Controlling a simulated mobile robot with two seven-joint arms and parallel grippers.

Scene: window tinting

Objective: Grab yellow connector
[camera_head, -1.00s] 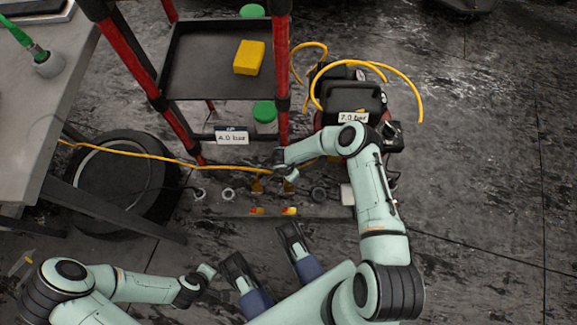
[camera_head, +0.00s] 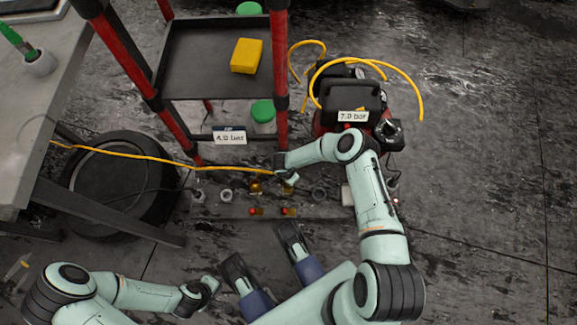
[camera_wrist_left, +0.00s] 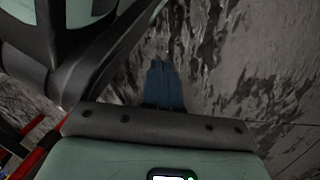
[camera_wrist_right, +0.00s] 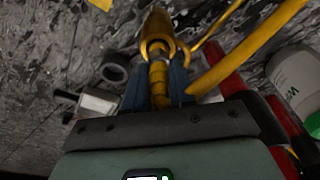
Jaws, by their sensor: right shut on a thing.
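The yellow connector (camera_wrist_right: 157,45), brass-coloured with a wider collar, stands between the blue fingers of my right gripper (camera_wrist_right: 157,88) in the right wrist view. The right gripper is shut on it, and the fingers hide part of its lower body. In the head view my right gripper (camera_head: 286,182) is low over the row of fittings beside the yellow hose (camera_head: 150,157), and the connector there is mostly hidden. My left gripper (camera_head: 212,284) hangs at the lower left, away from the fittings. In the left wrist view its blue fingers (camera_wrist_left: 164,82) are together and empty.
Behind the fittings stand a red-post cart (camera_head: 215,82) with a yellow block (camera_head: 247,55) and a black compressor (camera_head: 350,98) marked 7.0 bar. A tire (camera_head: 118,185) lies left near a grey table (camera_head: 40,120). The floor at right is clear.

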